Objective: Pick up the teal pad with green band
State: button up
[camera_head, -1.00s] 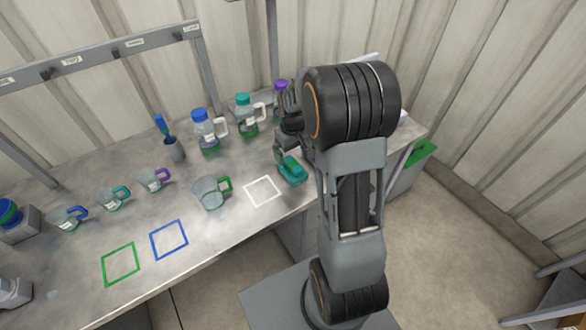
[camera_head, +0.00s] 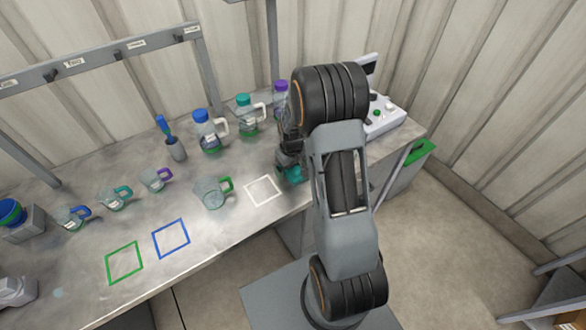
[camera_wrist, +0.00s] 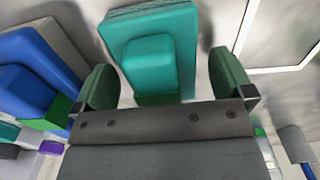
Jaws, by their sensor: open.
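The teal pad with green band (camera_wrist: 154,62) lies in the middle of the wrist view, with its raised teal block towards my gripper and a strip of green at the near end. My gripper (camera_wrist: 168,85) is open, with one green-padded finger on each side of the pad's block. Gaps show between the fingers and the block. In the head view the teal pad (camera_head: 293,174) shows only partly, behind my gripper (camera_head: 287,160) and arm, near the front edge of the bench.
A blue pad (camera_wrist: 40,70) lies close on the left in the wrist view. A white square outline (camera_head: 263,190) and a clear jug with a green handle (camera_head: 212,192) are left of my gripper. Lidded bottles (camera_head: 207,132) stand behind. A white device (camera_head: 384,116) is at the right.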

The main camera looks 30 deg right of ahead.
jog(key=c, duration=1.1)
jog(key=shift+r, duration=0.55)
notch_tip(320, 180, up, 3)
jog(key=shift+s+f, duration=0.15)
jog(key=shift+f, duration=0.05)
jog(key=s+r, duration=0.2)
jog(key=s+r+b, duration=0.1)
jog(key=s+r, duration=0.1)
jog(key=r, duration=0.1)
jog(key=shift+s+a, duration=0.15)
jog(key=shift+s+a+r+b, duration=0.25)
jog(key=shift+s+r, duration=0.5)
jog(key=shift+s, duration=0.8)
jog(key=shift+s+r+b, duration=0.35)
jog(key=shift+s+r, duration=0.35)
jog(key=shift+s, duration=0.9)
jog(key=shift+s+a+r+b, duration=0.25)
jog(key=shift+s+r, duration=0.5)
jog(key=shift+s, duration=0.8)
